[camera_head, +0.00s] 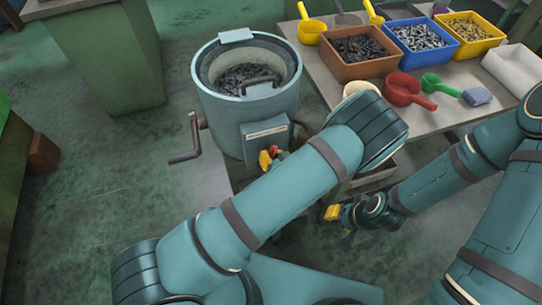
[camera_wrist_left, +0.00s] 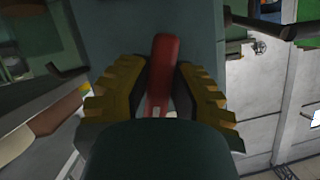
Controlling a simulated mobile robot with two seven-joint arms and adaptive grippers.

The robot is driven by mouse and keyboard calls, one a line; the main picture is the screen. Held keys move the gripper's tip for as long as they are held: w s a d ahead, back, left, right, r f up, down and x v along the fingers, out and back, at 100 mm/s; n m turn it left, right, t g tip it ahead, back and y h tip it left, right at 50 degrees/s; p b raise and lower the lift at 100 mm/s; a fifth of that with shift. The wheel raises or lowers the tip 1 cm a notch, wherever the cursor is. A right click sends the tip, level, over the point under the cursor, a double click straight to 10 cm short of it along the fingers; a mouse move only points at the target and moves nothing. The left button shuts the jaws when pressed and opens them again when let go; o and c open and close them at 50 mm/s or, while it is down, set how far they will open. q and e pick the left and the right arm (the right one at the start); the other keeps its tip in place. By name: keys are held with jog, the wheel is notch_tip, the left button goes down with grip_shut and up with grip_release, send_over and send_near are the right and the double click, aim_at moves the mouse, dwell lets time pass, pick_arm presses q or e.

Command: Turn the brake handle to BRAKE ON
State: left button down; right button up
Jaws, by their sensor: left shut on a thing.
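The brake handle is a red lever (camera_wrist_left: 164,62) that stands up between the yellow fingers of my left gripper (camera_wrist_left: 158,98) in the left wrist view. The fingers are shut on it. In the head view, only a small red tip (camera_head: 274,150) of it shows beside the left gripper (camera_head: 267,160), in front of the grey-blue drum machine (camera_head: 225,110). A light label plate on a box (camera_head: 265,132) sits just above; its words are too small to read. My right gripper (camera_head: 333,212) hangs low beside the bench, away from the handle; its jaw opening is unclear.
A grey crank (camera_head: 188,145) sticks out at the drum's left. The drum holds dark small parts (camera_head: 243,76). On the bench (camera_head: 440,118) at right are brown (camera_head: 355,70), blue (camera_head: 418,55) and yellow bins and several scoops.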

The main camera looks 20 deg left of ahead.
pick_arm(q)
jog(key=n+t+h+b, duration=0.1)
jog(key=n, duration=0.2)
jog(key=shift+h, duration=0.4)
jog(key=shift+w+n+t+h, duration=0.1)
jog(key=shift+n+t+h, duration=0.8)
jog(key=shift+n, duration=0.9)
jog(key=c, duration=0.8)
grip_release()
jog(key=v, duration=1.2)
